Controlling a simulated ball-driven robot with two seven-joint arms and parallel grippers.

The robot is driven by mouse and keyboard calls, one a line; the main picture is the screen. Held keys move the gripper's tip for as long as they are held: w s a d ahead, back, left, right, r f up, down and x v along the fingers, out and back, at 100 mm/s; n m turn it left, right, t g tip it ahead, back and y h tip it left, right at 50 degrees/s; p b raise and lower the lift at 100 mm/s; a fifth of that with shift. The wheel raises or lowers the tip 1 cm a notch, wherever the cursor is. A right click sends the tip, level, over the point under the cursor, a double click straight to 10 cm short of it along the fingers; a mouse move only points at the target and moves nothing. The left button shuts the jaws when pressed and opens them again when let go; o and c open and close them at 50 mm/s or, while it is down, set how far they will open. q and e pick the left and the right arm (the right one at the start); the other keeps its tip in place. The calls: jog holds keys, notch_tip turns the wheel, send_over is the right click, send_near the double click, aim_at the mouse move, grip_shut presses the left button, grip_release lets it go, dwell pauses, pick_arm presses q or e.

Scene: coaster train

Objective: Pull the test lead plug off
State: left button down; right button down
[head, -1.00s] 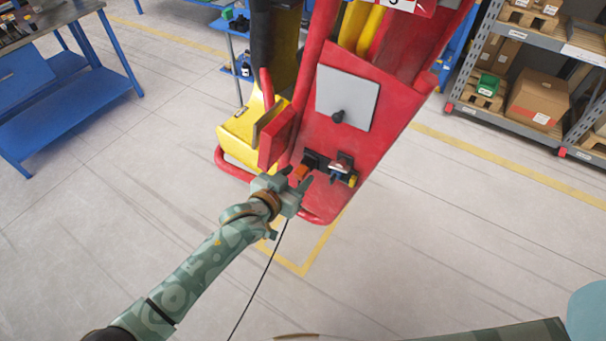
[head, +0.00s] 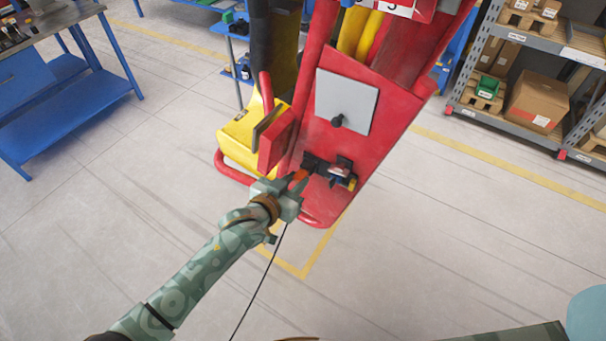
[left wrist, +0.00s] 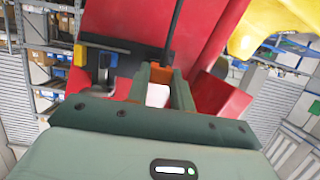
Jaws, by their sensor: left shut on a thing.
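The test lead plug is orange (head: 299,175) and sits low on the sloping face of the red machine (head: 366,155). My left gripper (head: 294,181) reaches it from the lower left and is shut on it. In the left wrist view, the orange plug (left wrist: 160,74) shows between the two fingertips (left wrist: 159,82). A thin black lead (head: 262,285) hangs below the gripper. The fingers hide much of the plug, and I cannot tell whether it is seated. My right gripper is out of view.
A dark fitting with a yellow end (head: 341,172) sits just right of the plug. A grey plate with a black knob (head: 345,98) is above. A red tubular rail (head: 318,222) borders the machine's bottom. The floor around is clear.

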pick_arm(q)
jog(key=shift+s+a+r, duration=0.15)
jog(key=shift+s+a, duration=0.1)
jog(key=shift+s, duration=0.15)
jog(key=shift+s+a+p, duration=0.45)
jog(key=shift+s+p, duration=0.1)
jog(key=shift+p, duration=0.3)
jog(key=shift+s+a+p, duration=0.7)
jog(key=shift+s, duration=0.3)
